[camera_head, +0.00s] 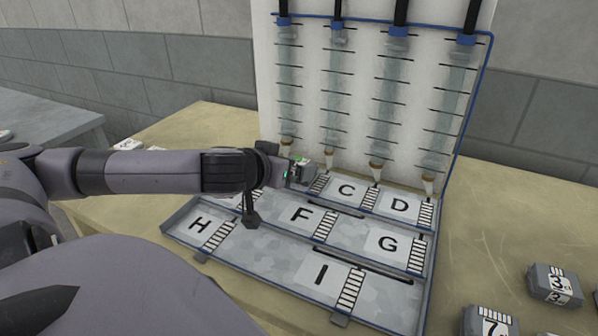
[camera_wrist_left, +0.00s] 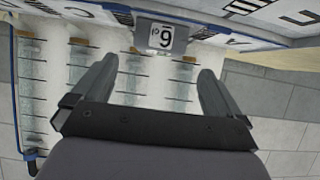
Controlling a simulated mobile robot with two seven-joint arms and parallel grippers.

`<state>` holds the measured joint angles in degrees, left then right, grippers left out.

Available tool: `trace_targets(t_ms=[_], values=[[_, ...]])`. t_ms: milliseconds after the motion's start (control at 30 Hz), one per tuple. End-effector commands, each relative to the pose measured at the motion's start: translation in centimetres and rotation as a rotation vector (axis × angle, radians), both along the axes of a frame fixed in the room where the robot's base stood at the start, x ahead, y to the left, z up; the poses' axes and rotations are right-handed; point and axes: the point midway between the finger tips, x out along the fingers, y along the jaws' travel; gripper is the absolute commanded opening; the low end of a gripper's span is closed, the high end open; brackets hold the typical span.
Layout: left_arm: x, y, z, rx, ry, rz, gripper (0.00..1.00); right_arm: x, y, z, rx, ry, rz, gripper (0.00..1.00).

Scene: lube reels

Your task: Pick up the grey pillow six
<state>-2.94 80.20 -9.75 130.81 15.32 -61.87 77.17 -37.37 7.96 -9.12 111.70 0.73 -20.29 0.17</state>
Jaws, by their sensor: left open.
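The grey pillow six (camera_wrist_left: 152,37) is a small grey block with a white label, whose digit appears upside down in the left wrist view. It sits at the board's tray, ahead of my left gripper (camera_wrist_left: 157,72). The gripper's two fingers are open and apart, with the pillow just beyond their tips and nothing between them. In the head view my left gripper (camera_head: 288,171) reaches in from the left to the back row of the tray, left of the letter C. It largely hides the pillow there. My right gripper is not in view.
A lettered metal tray (camera_head: 280,262) lies on the table before an upright white board (camera_head: 350,90) with several hanging tubes. A pillow marked 3 (camera_head: 555,285) and one marked 7 (camera_head: 489,322) lie at the right. Bare table lies right of the tray.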

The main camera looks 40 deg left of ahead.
Motion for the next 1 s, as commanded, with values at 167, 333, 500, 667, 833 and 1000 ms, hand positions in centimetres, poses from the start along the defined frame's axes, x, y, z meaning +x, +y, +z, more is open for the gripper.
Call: trace_targets(t_ms=[167, 333, 500, 667, 833, 1000], values=[[0.3, 0.1, -0.1, -0.001, 0.000, 0.002, 1.00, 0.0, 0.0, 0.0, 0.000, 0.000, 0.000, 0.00], [1.3, 0.3, -0.5, -0.004, -0.002, 0.002, 1.00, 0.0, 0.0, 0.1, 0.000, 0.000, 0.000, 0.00], [2.9, 0.6, -1.2, -0.003, -0.002, 0.001, 1.00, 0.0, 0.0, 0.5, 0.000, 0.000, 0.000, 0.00], [4.2, 1.0, -2.1, -0.001, 0.000, 0.000, 1.00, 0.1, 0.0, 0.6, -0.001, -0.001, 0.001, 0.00], [4.6, 1.1, -2.4, 0.001, -0.001, -0.001, 1.00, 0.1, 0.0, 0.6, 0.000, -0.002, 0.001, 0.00], [4.6, 1.2, -2.4, 0.001, 0.000, -0.002, 1.00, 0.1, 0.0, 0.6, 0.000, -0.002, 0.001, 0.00]])
